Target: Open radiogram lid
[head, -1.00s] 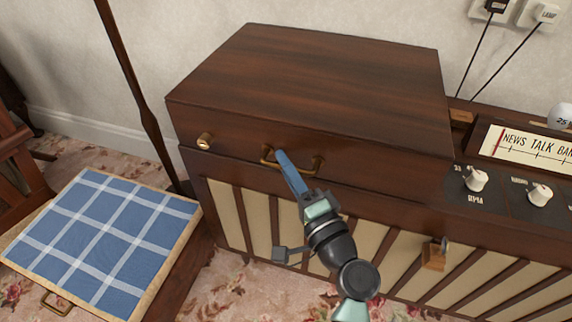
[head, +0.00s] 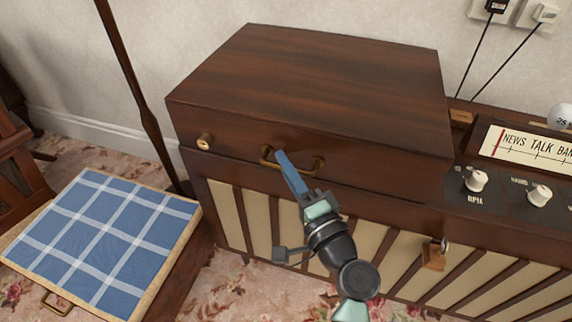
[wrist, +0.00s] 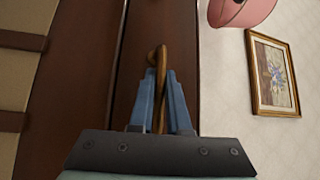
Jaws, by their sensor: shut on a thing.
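The radiogram lid (head: 320,75) is a dark brown wooden box top, and it is down. A round brass knob (head: 205,142) sits to the left of the handle.
A radio panel with white knobs (head: 476,180) and a dial (head: 525,148) is right of the lid. A blue checked stool top (head: 100,240) stands at left. A dark pole (head: 135,90) rises close to the radiogram's left side. The wall is behind.

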